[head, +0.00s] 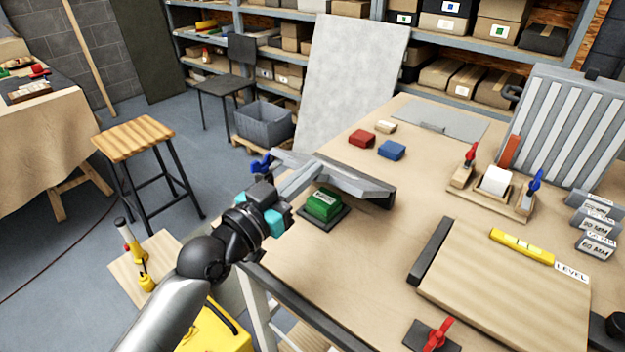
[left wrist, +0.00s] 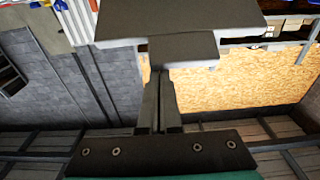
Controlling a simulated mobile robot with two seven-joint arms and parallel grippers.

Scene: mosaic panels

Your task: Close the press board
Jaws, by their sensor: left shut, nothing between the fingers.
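The press board appears to be the grey panel (head: 350,180) raised at a tilt over the left part of the table, with a thick dark edge at its right end. A blue handle or clamp (head: 262,163) shows at its left end. My left gripper (head: 312,170) is shut and empty, and its fingertips overlap the panel in the head view. In the left wrist view the shut fingers (left wrist: 158,80) point at a dark grey block (left wrist: 183,49) under a wide grey plate (left wrist: 180,18); I cannot tell whether they touch. My right gripper is not in view.
A green block (head: 323,205) on a dark pad stands just below the panel. Red (head: 362,138) and blue (head: 391,150) blocks lie behind. A wooden board (head: 500,295) with a yellow level (head: 522,247) and a clamp fixture (head: 495,190) are at right. The table middle is clear.

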